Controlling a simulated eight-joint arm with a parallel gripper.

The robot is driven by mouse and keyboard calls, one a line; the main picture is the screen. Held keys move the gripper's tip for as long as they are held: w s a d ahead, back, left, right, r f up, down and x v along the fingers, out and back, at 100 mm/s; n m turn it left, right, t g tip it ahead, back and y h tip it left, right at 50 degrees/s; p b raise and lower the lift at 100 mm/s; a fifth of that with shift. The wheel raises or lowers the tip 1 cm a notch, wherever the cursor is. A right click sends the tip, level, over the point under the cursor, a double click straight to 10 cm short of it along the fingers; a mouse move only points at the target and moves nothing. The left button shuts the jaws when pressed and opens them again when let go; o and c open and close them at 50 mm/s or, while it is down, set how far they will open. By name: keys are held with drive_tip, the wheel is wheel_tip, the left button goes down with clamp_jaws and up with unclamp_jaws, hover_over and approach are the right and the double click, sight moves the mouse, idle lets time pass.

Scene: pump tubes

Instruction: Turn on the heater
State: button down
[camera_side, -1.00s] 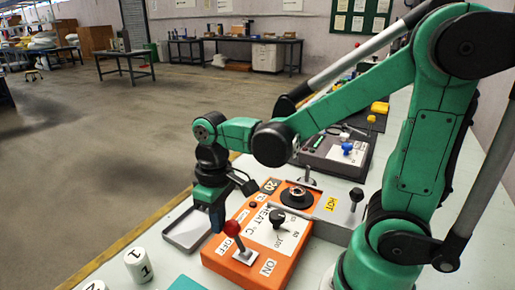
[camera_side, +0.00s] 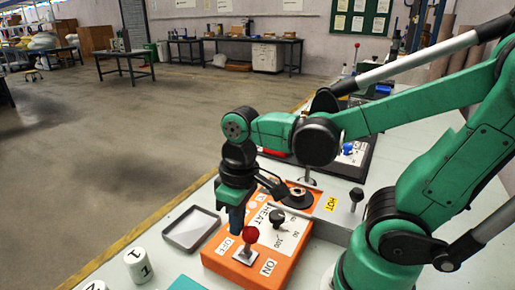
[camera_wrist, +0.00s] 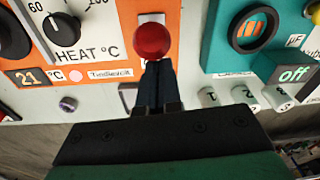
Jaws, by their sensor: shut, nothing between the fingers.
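The heater is an orange box (camera_side: 219,264) on the pale bench, marked HEAT °C, with OFF and ON labels. Its red-knobbed lever (camera_side: 251,234) now leans slightly toward the ON side. My gripper (camera_side: 236,222) is shut and empty, beside the knob on the OFF side. In the wrist view the shut fingers (camera_wrist: 157,68) point at the red knob (camera_wrist: 152,41); I cannot tell whether they touch the lever. The fingers and knob hide part of the lever there. The heater's display (camera_wrist: 27,78) reads 21.
A shallow grey tray (camera_side: 191,229) lies left of the heater, and a white numbered cylinder (camera_side: 138,265) stands nearer the front. A grey unit marked HOT (camera_side: 331,204) with a black-knobbed lever (camera_side: 356,195) stands behind. A black dial (camera_side: 276,216) is on the heater top.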

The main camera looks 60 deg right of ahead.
drive_tip(key=shift+s+f, duration=0.1)
drive_tip(key=shift+s, duration=1.45)
drive_tip(key=w+r, duration=0.2)
drive_tip(key=w, duration=0.2)
approach(253, 233)
drive_tip(key=shift+s+a+t, duration=0.15)
drive_tip(key=shift+s, duration=0.4)
drive_tip(key=shift+s+a+t, duration=0.15)
drive_tip(key=shift+s, duration=0.4)
drive_tip(key=w+d+f+m+t, duration=0.1)
drive_tip(key=w+d+f+t, duration=0.1)
drive_tip(key=w+f+t, duration=0.3)
drive_tip(key=w+t, duration=0.1)
drive_tip(key=w, duration=0.3)
drive_tip(key=shift+w+d+m+h, duration=0.3)
drive_tip(key=shift+w, duration=0.1)
